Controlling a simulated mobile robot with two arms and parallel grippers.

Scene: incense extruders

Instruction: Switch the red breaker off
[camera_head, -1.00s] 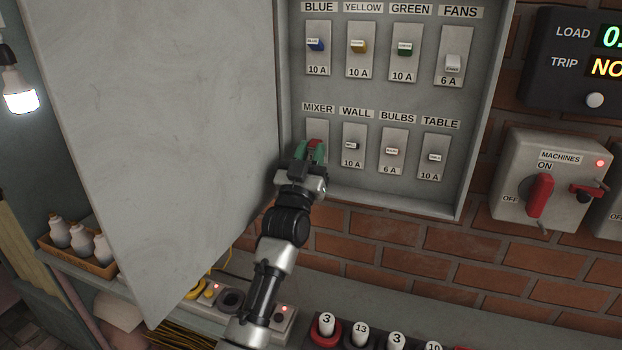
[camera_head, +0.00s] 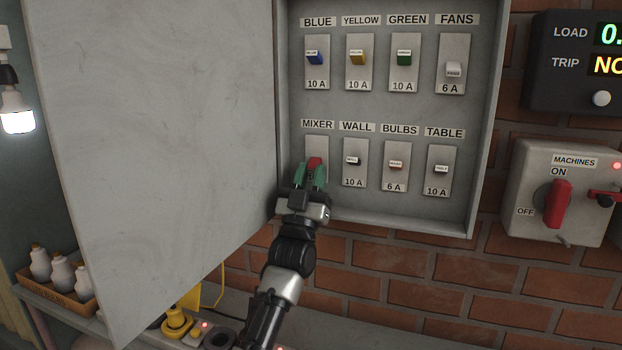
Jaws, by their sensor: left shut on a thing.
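The red breaker (camera_head: 315,162) sits under the MIXER label in the lower row of the grey breaker box (camera_head: 385,105), at its left end. My left gripper (camera_head: 312,173) reaches up from below, and its two green fingers are shut on the red toggle, one on each side. The fingers and gripper body hide the lower part of its plate, so I cannot tell whether the toggle is up or down. My right gripper is not in view.
The box's open grey door (camera_head: 150,130) stands just left of my arm. Wall, bulbs and table breakers (camera_head: 395,164) are to the right. A machines switch (camera_head: 558,203) and load display (camera_head: 580,60) are farther right on brick. A glowing bulb (camera_head: 17,115) hangs left.

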